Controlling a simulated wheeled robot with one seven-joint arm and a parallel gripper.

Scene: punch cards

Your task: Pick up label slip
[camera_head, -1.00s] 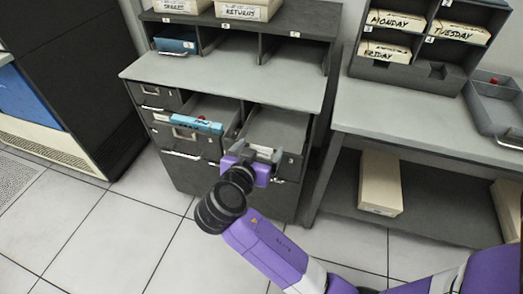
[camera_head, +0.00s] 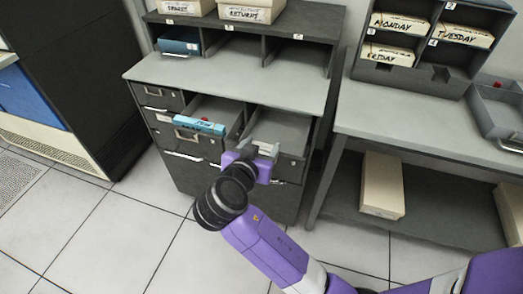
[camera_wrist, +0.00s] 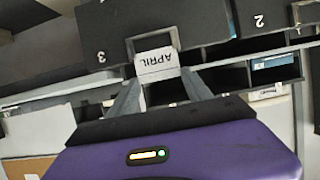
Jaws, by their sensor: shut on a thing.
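The label slip (camera_wrist: 157,64) is a small white card reading "APRIL", upside down in the wrist view. It lies between the fingertips of my gripper (camera_wrist: 160,84), which is shut on it. The slip overlaps the metal label holder (camera_wrist: 176,38) on a dark drawer front; I cannot tell whether it is still partly inside the holder. In the head view my gripper (camera_head: 262,149) is at the front of the open right-hand drawer (camera_head: 288,166), and the slip shows only as a small pale patch there.
A side table (camera_head: 425,125) stands at right, with a cream box (camera_head: 382,185) beneath. The tiled floor at left is clear.

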